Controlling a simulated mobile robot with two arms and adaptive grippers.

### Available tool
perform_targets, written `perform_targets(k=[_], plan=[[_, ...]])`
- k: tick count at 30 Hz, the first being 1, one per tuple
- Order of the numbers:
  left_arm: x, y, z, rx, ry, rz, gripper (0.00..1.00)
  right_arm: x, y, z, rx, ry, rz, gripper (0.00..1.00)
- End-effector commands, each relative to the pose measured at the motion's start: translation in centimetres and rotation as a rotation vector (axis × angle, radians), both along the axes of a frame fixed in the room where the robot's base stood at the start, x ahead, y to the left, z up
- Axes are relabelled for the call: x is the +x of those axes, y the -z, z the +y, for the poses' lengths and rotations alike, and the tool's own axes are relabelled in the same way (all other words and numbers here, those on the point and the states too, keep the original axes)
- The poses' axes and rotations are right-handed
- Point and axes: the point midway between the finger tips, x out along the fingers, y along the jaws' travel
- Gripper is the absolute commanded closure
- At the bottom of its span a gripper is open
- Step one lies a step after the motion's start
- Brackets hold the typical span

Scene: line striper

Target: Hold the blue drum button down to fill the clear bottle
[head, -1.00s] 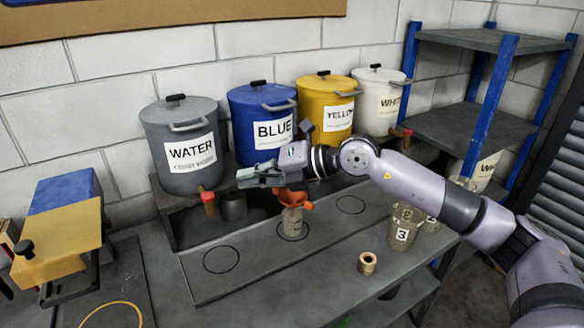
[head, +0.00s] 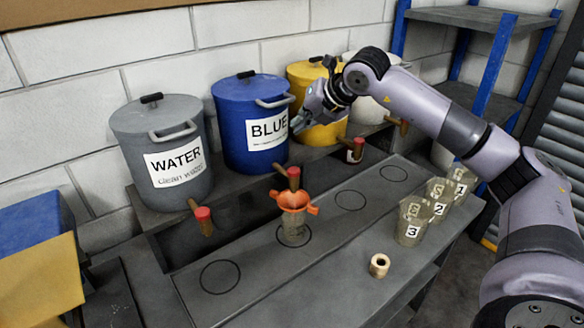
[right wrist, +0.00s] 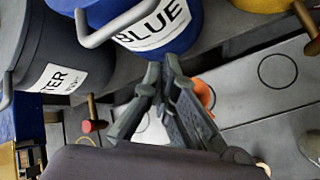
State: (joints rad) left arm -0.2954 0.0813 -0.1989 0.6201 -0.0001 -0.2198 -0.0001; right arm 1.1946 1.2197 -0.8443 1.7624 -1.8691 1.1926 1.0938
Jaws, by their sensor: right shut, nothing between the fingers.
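The blue drum (head: 252,100) labelled BLUE stands on the back ledge. Below it a wooden tap with a red end (head: 293,172) sticks out over an orange funnel (head: 292,201). The funnel sits in the clear bottle (head: 293,234), which stands upright in a drawn circle. How full the bottle is I cannot tell. My right gripper (head: 298,123) is shut and empty beside the blue drum's label, above the tap and apart from it. The right wrist view shows its fingers (right wrist: 160,72) together below the label, partly hiding the funnel. My left gripper is not in view.
The grey water drum (head: 165,150) stands left, the yellow drum (head: 318,75) right, with similar red-ended taps. Numbered cups (head: 411,228) stand at the bench's right. Empty circles (head: 220,276) mark free bench spots.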

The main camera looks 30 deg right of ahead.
Motion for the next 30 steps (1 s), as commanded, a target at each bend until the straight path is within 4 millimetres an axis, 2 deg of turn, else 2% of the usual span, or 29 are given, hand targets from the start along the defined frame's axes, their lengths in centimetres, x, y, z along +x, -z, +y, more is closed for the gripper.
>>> perform_targets(k=[1,3,6,8,16,23,24,30], plan=[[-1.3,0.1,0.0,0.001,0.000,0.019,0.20,0.0,0.0,0.1,0.000,-0.002,0.000,1.00],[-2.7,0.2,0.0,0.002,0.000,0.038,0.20,0.0,0.1,0.1,0.000,-0.002,0.000,1.00],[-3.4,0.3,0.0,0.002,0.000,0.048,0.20,0.0,0.3,0.1,0.001,-0.003,0.000,1.00],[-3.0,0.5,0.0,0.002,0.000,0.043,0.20,0.0,0.6,0.1,0.001,-0.002,0.001,1.00],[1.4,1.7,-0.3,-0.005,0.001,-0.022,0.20,0.0,3.4,0.1,0.000,-0.002,0.002,1.00],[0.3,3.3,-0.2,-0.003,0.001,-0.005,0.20,0.0,6.7,0.1,0.000,-0.003,0.002,1.00],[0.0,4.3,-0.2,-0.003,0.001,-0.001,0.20,0.0,7.6,0.1,0.000,-0.003,0.001,1.00],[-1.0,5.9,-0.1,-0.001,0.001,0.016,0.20,0.1,8.9,0.1,0.001,-0.003,-0.001,1.00]])
